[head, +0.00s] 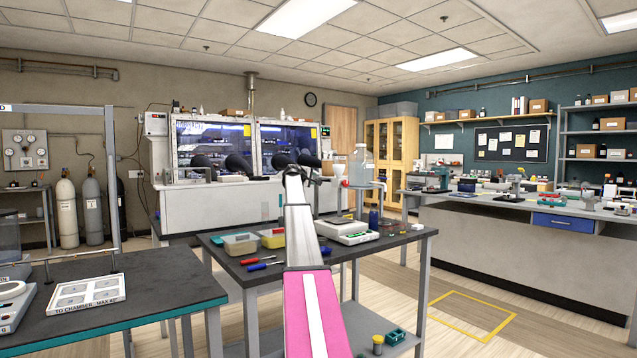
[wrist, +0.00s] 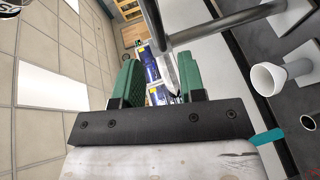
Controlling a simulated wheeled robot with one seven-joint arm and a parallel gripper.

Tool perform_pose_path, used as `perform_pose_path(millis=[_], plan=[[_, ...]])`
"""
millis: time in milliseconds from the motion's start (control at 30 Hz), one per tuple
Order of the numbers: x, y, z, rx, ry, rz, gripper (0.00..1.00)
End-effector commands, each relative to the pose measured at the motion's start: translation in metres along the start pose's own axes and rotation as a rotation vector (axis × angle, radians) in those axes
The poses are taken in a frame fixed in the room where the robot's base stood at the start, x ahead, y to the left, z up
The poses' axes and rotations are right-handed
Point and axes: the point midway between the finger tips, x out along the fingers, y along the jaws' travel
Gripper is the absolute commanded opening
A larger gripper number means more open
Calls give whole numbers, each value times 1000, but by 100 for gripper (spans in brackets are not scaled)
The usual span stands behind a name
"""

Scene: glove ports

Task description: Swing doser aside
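What looks to be the doser (head: 361,165) stands at the far right part of the middle table, a clear jar-like body on a stand. A thin pale bar end shows in or behind the gap; contact cannot be told. In the head view my own arm mostly hides the gripper.
The middle table (head: 232,268) carries plastic tubs (head: 240,244), a white scale-like device (head: 343,231) and small tools. The glovebox (head: 220,205) with black ports stands behind. In the wrist view a white cup-like piece (wrist: 268,78) lies to the right of the fingers.

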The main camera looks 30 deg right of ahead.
Motion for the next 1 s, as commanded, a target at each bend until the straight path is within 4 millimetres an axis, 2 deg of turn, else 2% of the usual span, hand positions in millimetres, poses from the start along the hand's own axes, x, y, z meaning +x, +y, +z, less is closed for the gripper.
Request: perform_pose_path(millis=[33, 200, 400, 767, 800, 867, 900, 1000], plan=[[12, 1, -2, 0, -1, 0, 37], [42, 1, -2, 0, 0, 0, 37], [70, 1, -1, 0, 0, 1, 37], [75, 0, 0, 0, 1, 0, 37], [75, 0, 0, 0, 1, 1, 24], [75, 0, 0, 0, 1, 0, 5], [75, 0, 0, 0, 1, 0, 0], [75, 0, 0, 0, 1, 0, 0]])
